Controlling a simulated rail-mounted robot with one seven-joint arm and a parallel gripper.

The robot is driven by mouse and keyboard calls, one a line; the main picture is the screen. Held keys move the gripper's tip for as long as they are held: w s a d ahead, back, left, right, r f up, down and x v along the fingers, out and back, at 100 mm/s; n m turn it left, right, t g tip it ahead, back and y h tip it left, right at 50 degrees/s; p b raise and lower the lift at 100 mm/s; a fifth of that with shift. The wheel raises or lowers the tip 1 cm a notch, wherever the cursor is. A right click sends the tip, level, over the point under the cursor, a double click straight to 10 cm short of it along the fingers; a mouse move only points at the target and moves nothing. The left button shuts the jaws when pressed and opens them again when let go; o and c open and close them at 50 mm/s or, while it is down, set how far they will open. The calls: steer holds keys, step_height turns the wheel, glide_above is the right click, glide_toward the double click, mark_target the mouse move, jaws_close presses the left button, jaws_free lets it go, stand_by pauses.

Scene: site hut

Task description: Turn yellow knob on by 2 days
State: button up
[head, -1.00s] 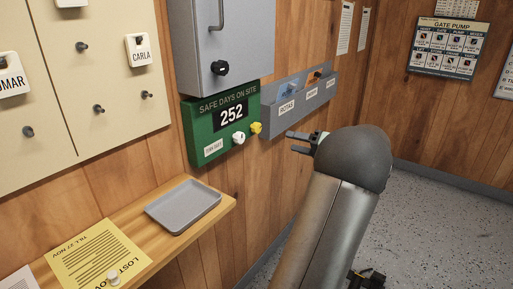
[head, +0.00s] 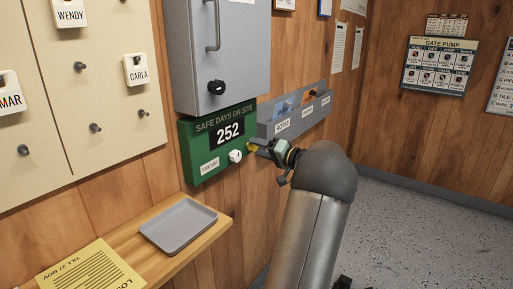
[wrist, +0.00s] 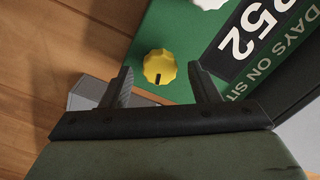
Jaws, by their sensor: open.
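The green safe-days board (head: 203,160) hangs on the wood wall and its display (head: 228,132) reads 252. The yellow knob (wrist: 159,67) is at the board's lower right edge, a lobed knob with a dark pointer mark. In the head view the yellow knob (head: 252,147) is partly hidden by my gripper. A white knob (head: 235,156) sits to its left. My gripper (wrist: 160,82) is open, with one finger on each side of the yellow knob in the wrist view. Whether the fingers touch it cannot be told.
A grey rack (head: 302,121) with labelled pockets is just right of the board. A grey cabinet (head: 240,60) is above it. Below, a shelf (head: 207,243) holds a grey tray (head: 152,236) and a yellow paper (head: 85,272).

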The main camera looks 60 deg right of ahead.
steer(key=shift+w, duration=0.85)
steer(key=c, duration=1)
steer(key=shift+o, duration=0.2)
